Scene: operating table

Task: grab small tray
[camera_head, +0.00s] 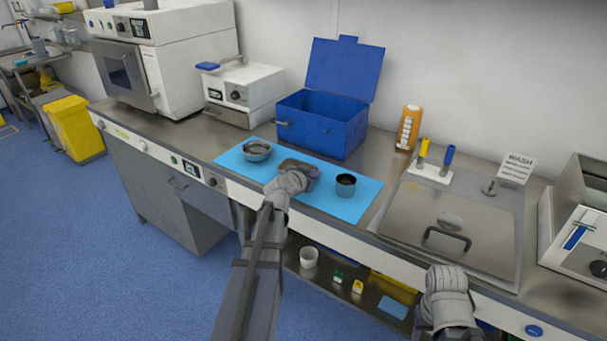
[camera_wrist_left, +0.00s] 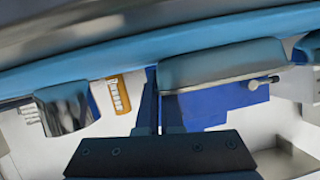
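The small metal tray (camera_head: 290,163) lies on the light blue mat (camera_head: 335,203), between a metal bowl (camera_head: 257,149) and a dark cup (camera_head: 346,186). My left gripper (camera_head: 309,172) is at the tray's right end and covers part of it. In the left wrist view, the tray (camera_wrist_left: 225,64) sits right at the two narrow, close-set fingers (camera_wrist_left: 160,80). One finger is beside its end and the other is partly hidden behind it. A firm hold on the rim cannot be told. My right gripper (camera_head: 446,283) is at the counter's front edge, its fingers not clear.
An open blue box (camera_head: 318,130) stands behind the mat. An orange-brown bottle (camera_head: 408,128) and a covered basin (camera_head: 450,220) with a handle are to the right. White machines (camera_head: 243,92) stand to the left. A shelf below holds small items.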

